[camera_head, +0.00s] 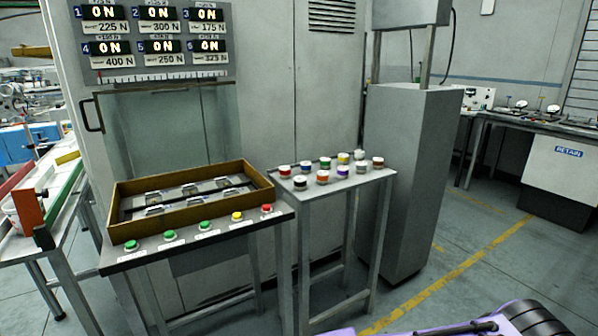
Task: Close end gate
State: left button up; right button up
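I cannot tell for certain which part is the end gate. On the table at the left edge, an upright orange-red plate (28,207) stands at the near end of a green rail (64,188), with a red rail (17,181) behind it. A white rounded object (12,215) shows partly behind the plate. Whether the plate is swung open or shut is unclear. My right arm shows at the bottom right, purple and black; a dark part at its left tip (470,328) may be the gripper, far from the rails and cut by the frame. My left gripper is out of view.
A bench with a brown-walled tray (122,229) and several coloured buttons (204,227) stands centre left, below a display panel (152,32). A small table (345,183) carries several coloured-lidded jars. A grey pillar (406,190) stands right of it. Floor is open at right.

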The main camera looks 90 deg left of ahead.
aim_at(25, 200)
jog(key=u, duration=4.4)
jog(key=i, duration=1)
jog(key=k, duration=0.5)
jog(key=u, duration=1.85)
jog(key=k, duration=0.75)
jog(key=z, duration=1.15)
